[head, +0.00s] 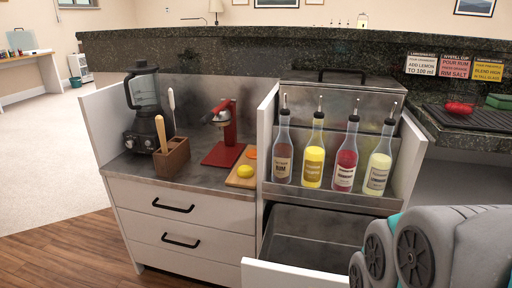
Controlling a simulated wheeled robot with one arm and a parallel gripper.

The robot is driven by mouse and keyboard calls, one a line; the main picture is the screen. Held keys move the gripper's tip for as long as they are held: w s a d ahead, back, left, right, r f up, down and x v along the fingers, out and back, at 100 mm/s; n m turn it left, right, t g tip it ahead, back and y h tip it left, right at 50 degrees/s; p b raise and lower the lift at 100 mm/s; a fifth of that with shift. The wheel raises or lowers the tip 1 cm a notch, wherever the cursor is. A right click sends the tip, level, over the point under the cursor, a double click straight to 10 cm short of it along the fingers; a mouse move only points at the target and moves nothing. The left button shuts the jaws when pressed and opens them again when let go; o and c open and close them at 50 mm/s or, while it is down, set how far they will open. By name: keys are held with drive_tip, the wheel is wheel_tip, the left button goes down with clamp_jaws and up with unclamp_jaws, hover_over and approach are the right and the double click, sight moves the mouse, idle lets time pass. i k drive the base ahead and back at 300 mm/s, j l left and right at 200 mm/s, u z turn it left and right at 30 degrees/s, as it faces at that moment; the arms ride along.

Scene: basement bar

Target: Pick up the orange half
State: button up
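A small orange piece (251,153), probably the orange half, lies at the back of a wooden cutting board (236,181). It is small in the head view and its cut face is hard to make out. A yellow lemon-like fruit (245,171) sits in front of it on the same board. The board lies on the grey counter, against the white panel on its right. My grey and teal arm shows at the bottom right, well away from the board. My gripper is not in view.
A red press (222,140) stands left of the board. Farther left are a wooden utensil holder (172,157) and a black blender (146,115). Several bottles (314,150) stand in a rack right of the white panel (267,130). An open drawer (300,274) juts out below.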

sight(251, 155)
drive_tip(key=i+j, duration=0.1)
drive_tip(key=j, duration=0.25)
drive_tip(key=i+j+u, duration=0.1)
drive_tip(key=j, duration=0.25)
drive_tip(key=j+z, duration=0.2)
drive_tip(key=z, duration=0.3)
drive_tip(key=i+j+z, duration=0.1)
drive_tip(key=j+z, duration=0.15)
drive_tip(key=z, duration=0.2)
